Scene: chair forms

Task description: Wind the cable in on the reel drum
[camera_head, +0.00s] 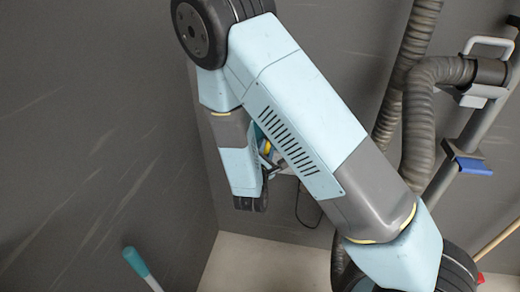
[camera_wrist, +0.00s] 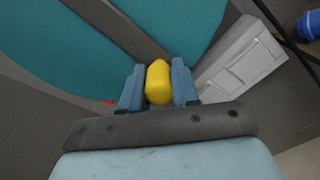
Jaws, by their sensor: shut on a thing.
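The reel drum (camera_wrist: 60,55) shows in the wrist view as a large teal disc with a dark grey bar across it. A yellow knob (camera_wrist: 158,82) stands at the drum. My gripper (camera_wrist: 158,88) is shut on this knob, with one blue finger on each side. In the head view my arm hides most of the reel; only small bits of teal and yellow show behind it. A thin dark cable (camera_head: 299,210) hangs in a curve below my arm in the head view. Its link to the drum is hidden.
A pale box (camera_wrist: 240,62) with handle-like outlines stands right of the drum. Ribbed grey hoses (camera_head: 418,110) and a grey pole with a blue clamp (camera_head: 470,165) are at the right. A teal-tipped pole (camera_head: 135,262) is at lower left. Dark walls stand close behind.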

